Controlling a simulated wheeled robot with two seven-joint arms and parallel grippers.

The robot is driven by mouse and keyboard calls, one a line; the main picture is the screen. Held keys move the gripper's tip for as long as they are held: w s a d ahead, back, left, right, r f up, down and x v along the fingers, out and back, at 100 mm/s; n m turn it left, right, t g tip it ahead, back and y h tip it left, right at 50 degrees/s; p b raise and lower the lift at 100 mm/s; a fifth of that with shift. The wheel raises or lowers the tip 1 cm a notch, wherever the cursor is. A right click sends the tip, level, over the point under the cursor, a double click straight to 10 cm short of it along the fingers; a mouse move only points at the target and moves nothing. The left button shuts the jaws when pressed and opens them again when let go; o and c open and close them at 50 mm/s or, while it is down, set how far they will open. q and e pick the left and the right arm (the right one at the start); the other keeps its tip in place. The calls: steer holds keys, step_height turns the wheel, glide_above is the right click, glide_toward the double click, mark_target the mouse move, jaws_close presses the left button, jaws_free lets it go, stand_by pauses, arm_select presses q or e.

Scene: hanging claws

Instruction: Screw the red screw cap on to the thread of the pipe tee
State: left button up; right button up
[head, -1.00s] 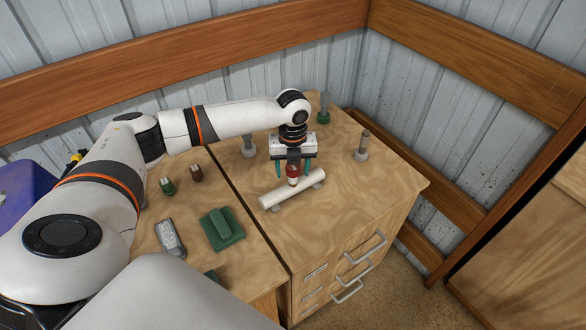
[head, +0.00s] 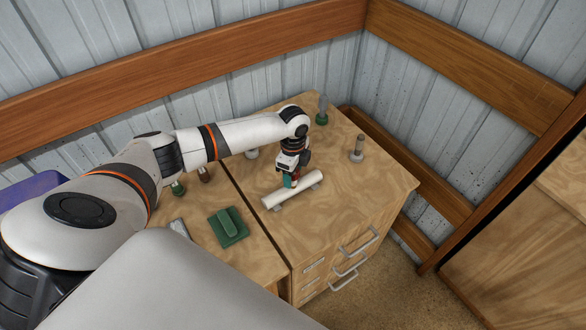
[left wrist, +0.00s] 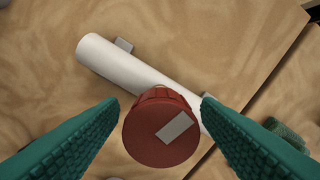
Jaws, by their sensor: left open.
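The red screw cap (left wrist: 160,130) sits at the middle of the white pipe tee (left wrist: 120,65) in the left wrist view, with a grey rectangle on its top. The thread is hidden under it, and I cannot tell how far the cap is screwed down. In the head view the white pipe (head: 305,187) lies on the cabinet top, and the cap is mostly hidden by my gripper. My left gripper (left wrist: 160,103) is open, with its green fingers on either side of the cap and a gap at each side. It also shows in the head view (head: 290,182). My right gripper is not in view.
Grey supports hold the pipe on the wooden cabinet top (head: 345,225). A grey post (head: 357,150) and a green-based post (head: 322,112) stand behind. A green block (head: 229,227) lies on the bench to the left. The cabinet's front right is clear.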

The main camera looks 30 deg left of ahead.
arm_select(q)
steer(key=n, duration=0.5)
steer(key=shift+n, duration=0.3)
steer(key=n, duration=0.4)
jaws_close()
steer(key=m, duration=0.6)
steer(key=shift+f, duration=0.1)
steer(key=m, duration=0.5)
steer(key=shift+m, duration=0.3)
